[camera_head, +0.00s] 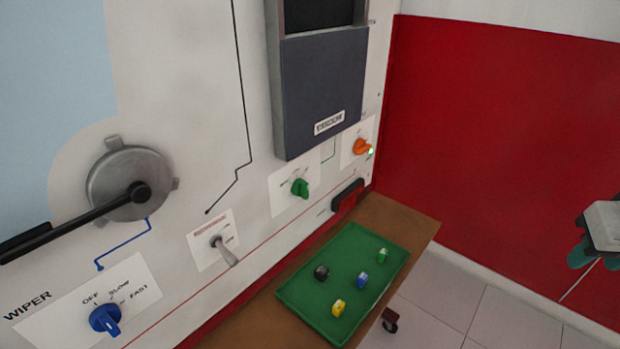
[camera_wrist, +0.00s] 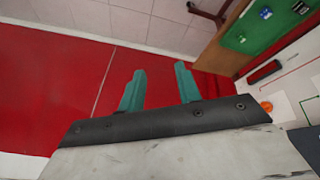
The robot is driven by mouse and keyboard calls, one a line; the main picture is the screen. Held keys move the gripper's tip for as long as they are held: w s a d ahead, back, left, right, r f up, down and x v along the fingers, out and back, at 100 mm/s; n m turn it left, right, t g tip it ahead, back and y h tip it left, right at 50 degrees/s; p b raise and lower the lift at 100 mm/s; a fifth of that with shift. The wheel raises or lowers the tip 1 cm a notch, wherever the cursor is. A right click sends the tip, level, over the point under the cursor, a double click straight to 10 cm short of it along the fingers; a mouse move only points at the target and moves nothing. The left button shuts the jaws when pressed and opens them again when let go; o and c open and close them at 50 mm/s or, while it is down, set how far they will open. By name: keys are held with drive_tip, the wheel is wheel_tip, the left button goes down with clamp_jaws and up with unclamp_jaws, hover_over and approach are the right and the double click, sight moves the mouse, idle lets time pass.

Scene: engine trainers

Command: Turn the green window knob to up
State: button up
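The green window knob (camera_head: 300,188) is on a small white label plate on the panel, below the dark grey window unit (camera_head: 322,90). Its label text is too small to read, so its setting cannot be told. My gripper (camera_head: 582,258) is at the far right edge of the head view, in front of the red wall and well apart from the knob. In the wrist view its two teal fingers (camera_wrist: 160,88) are spread apart with nothing between them. The green knob is not clearly visible in the wrist view.
An orange knob (camera_head: 361,147) with a green light sits right of the green knob. A toggle switch (camera_head: 224,250), blue wiper knob (camera_head: 105,319) and wiper arm (camera_head: 90,212) are to the left. A green tray (camera_head: 300,290) with small coloured pieces lies on a brown table (camera_head: 408,222) below.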

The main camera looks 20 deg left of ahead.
drive_tip(key=w+a+n+t+y, duration=0.1)
drive_tip(key=w+a+n+t, duration=0.1)
drive_tip(key=w+a, duration=0.3)
drive_tip(key=w+a+n+t, duration=0.1)
drive_tip(key=w+a+t, duration=0.1)
drive_tip(key=w, duration=0.5)
drive_tip(key=n+g+y, duration=0.3)
drive_tip(key=n+y, duration=0.6)
drive_tip(key=y, duration=0.4)
approach(307, 183)
drive_tip(key=a, duration=0.1)
drive_tip(key=x, duration=0.6)
drive_tip(key=shift+w+a+f, duration=0.2)
drive_tip(key=shift+f, duration=0.05)
drive_tip(key=shift+w+a+f, duration=0.1)
drive_tip(key=shift+w+a, duration=0.1)
drive_tip(key=shift+a, duration=0.2)
drive_tip(key=shift+c, duration=0.3)
clamp_jaws()
